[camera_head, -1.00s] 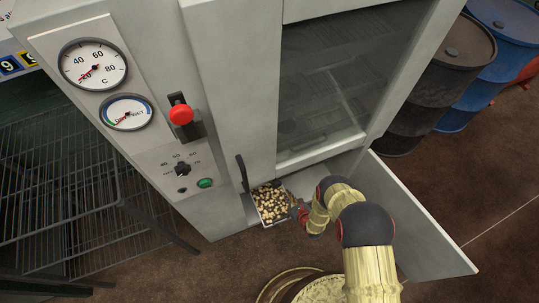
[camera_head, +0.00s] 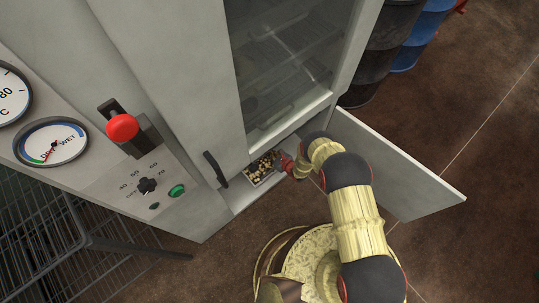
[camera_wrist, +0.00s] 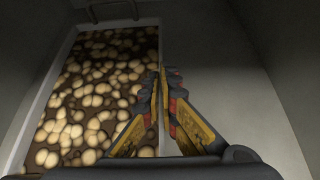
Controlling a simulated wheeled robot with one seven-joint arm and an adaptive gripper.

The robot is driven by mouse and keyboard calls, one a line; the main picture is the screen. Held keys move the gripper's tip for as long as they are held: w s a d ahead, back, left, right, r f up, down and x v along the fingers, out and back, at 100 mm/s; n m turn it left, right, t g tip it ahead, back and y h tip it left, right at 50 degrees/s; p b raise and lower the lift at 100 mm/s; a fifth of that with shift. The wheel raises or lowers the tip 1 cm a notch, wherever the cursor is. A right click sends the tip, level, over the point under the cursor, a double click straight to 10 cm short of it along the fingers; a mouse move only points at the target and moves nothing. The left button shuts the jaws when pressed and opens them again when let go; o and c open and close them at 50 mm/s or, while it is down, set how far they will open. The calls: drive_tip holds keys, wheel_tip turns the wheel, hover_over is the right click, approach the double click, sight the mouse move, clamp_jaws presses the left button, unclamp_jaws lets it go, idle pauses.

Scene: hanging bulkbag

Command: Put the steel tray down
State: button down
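The steel tray (camera_head: 259,183) holds many small pale, rounded pieces on a dark layer. It sits at the low opening of the grey cabinet (camera_head: 165,75), below the glass window. In the wrist view the tray's right rim (camera_wrist: 161,45) runs up between my fingers. My gripper (camera_head: 285,160) is at the tray's right side. In the wrist view my gripper (camera_wrist: 161,75) has its fingertips close together, pinching the rim. Whether the tray's underside rests on the cabinet floor is hidden.
An open flap door (camera_head: 400,175) stands to the right of my arm. A black handle (camera_head: 215,169) is left of the tray. Dark and blue drums (camera_head: 420,40) stand at the back right. A wire rack (camera_head: 40,235) is at the lower left. Brown floor at right is clear.

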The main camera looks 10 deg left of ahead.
drive_tip(key=shift+w+d+f+b, duration=0.2)
drive_tip(key=shift+w+f+b, duration=0.15)
drive_tip(key=shift+w+f, duration=0.35)
drive_tip(key=shift+w+d+f+b, duration=0.2)
drive_tip(key=shift+w+f+b, duration=0.15)
drive_tip(key=shift+w+f, duration=0.35)
wheel_tip(320, 180, down, 3)
drive_tip(key=shift+f+b, duration=0.15)
drive_tip(key=shift+b, duration=0.65)
drive_tip(key=c, duration=2.6)
unclamp_jaws()
drive_tip(key=shift+f, duration=0.1)
drive_tip(key=o, duration=0.5)
drive_tip(key=shift+s, duration=0.1)
drive_tip(key=shift+o, duration=0.3)
